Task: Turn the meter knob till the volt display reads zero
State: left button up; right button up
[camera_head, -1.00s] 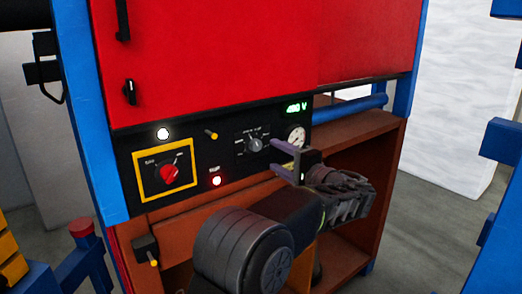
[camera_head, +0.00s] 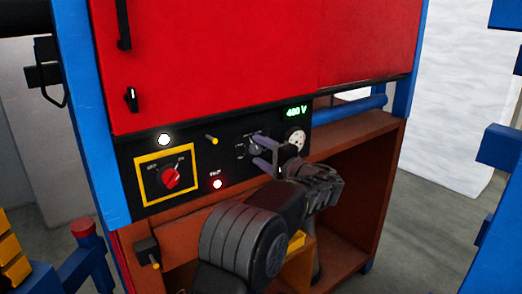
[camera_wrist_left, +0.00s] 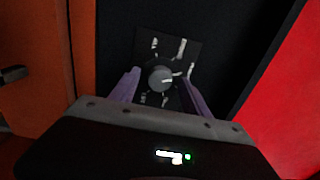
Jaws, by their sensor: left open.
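The meter knob (camera_wrist_left: 161,79) is a small dark grey round dial on a black plate with white marks. In the head view the knob (camera_head: 255,149) is partly hidden by my left gripper. My left gripper (camera_head: 258,152) is open, its two purple fingers pointing at the panel. In the left wrist view the gripper's fingers (camera_wrist_left: 158,88) stand on either side of the knob; I cannot tell whether they touch it. The green volt display (camera_head: 296,112) reads about 400 V. My right gripper does not show.
A red switch (camera_head: 170,178) in a yellow frame sits at the panel's left. An open brown shelf (camera_head: 345,220) lies below.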

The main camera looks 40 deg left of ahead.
pick_arm(q)
grip_shut()
dwell(0.6)
